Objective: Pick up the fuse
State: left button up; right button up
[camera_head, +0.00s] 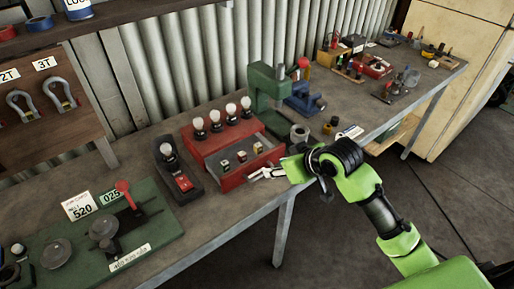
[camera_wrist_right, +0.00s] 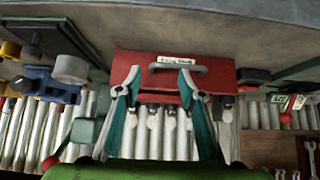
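A red box (camera_head: 205,148) stands on the workbench with its drawer (camera_head: 236,180) pulled open. Inside the drawer are three small upright pieces, and the fuse (camera_head: 241,156) looks to be among them; they are too small to tell apart. The wrist view shows the red drawer front with a grey handle (camera_wrist_right: 178,68) and a small label; the drawer's contents are hidden there. My right gripper (camera_head: 265,172) is just in front of the drawer's right front corner. My left gripper is out of view.
Several bulbs (camera_head: 231,110) stand on the red box. A dark tester with a bulb (camera_head: 168,160) is left of it, and a green press (camera_head: 265,90) is behind it to the right. A green board (camera_head: 100,238) lies at front left. The bench edge runs below the drawer.

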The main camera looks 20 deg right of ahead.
jog(key=t, duration=0.1)
send_near(259, 145)
jog(key=s+d+r, duration=0.1)
jog(key=s+r, duration=0.1)
jog(key=s, duration=0.1)
jog(key=w, duration=0.1)
jog(key=p+x, duration=0.1)
jog(key=x, duration=0.7)
jog(key=shift+w+a+f+p, duration=0.35)
jog(key=shift+w+f+p, duration=0.1)
jog(key=shift+w+p, duration=0.1)
jog(key=shift+p+x, duration=0.4)
jog(key=shift+x, duration=1.5)
jog(key=c, duration=0.9)
